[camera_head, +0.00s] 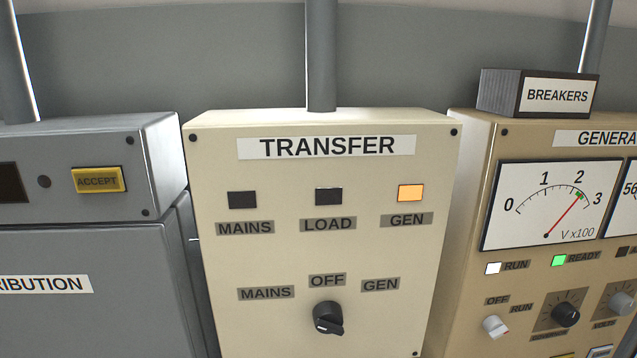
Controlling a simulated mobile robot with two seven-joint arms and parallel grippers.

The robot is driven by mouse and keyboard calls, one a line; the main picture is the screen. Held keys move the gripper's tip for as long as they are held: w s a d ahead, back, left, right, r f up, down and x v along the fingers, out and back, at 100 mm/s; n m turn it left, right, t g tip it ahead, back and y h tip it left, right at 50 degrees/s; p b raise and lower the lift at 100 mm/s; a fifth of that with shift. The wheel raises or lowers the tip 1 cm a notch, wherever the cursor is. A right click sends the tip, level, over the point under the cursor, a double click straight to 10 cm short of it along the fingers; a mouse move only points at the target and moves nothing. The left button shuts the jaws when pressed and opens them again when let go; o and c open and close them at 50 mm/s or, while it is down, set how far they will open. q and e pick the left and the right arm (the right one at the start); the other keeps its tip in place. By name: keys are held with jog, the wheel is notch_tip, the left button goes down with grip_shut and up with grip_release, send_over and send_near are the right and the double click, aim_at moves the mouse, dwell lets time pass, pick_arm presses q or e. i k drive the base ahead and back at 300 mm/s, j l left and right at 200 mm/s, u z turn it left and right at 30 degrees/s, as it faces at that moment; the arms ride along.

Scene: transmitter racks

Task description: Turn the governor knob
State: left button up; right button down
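The generator panel (470,230) stands at the right, cut off by the picture's edge. On its lower part is a black round knob (566,313) on a dark scale plate; the small label under it is too blurred to read, but it may be the governor knob. To its right is a grey knob (620,303) with a label that looks like VOLTS. To its left is a white OFF/RUN switch (496,327). The voltmeter (550,205) has its red needle a little past 2, at the green mark. Neither gripper is in view.
The cream TRANSFER box (320,254) stands in the middle, with its GEN lamp (411,193) lit amber and a black selector (328,318). White RUN (493,268) and green READY (559,260) lamps are lit. A grey distribution cabinet (90,230) is left.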

aim_at(564, 313)
jog(key=z, duration=1.35)
